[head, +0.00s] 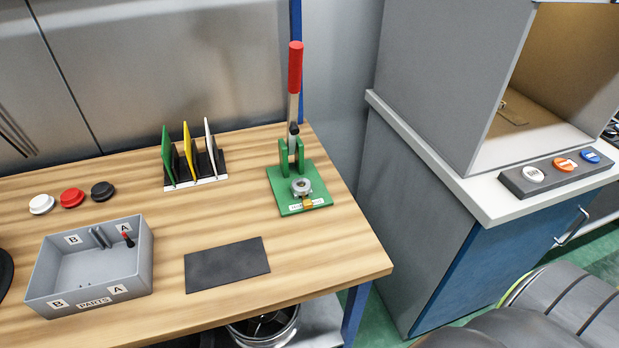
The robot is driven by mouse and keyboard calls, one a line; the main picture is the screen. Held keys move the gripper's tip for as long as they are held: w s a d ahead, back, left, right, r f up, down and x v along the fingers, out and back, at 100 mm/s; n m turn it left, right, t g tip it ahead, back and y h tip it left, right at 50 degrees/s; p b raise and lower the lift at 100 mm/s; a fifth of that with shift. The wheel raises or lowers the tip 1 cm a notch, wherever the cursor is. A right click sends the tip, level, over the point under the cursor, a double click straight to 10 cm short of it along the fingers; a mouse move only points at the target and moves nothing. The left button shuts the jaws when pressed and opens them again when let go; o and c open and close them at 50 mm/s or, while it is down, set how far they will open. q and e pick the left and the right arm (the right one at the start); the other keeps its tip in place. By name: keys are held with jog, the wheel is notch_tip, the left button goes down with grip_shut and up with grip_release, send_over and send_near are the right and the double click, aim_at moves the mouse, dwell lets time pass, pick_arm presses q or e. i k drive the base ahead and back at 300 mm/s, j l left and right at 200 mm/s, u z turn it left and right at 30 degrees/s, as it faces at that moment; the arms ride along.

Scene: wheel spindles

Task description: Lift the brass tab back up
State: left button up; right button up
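A green-based hand press (273,188) stands at the right end of the wooden table. Its long lever with a red grip (295,68) points straight up. A silver round metal part (301,187) sits on the press base. A small brass tab (307,203) shows at the front of that part, over a white label strip. It appears to lie low and flat, but it is too small to tell its exact angle. Neither of my grippers is in view.
A grey parts box (140,262), several round buttons (72,198) and a rack of coloured cards (181,184) stand left of the press. A dark mat (227,265) lies in front. A grey cabinet (440,70) with a button panel (556,174) stands right, across a gap.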

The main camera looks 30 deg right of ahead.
aim_at(307, 204)
jog(key=i+l+z, duration=0.1)
jog(key=z, duration=0.8)
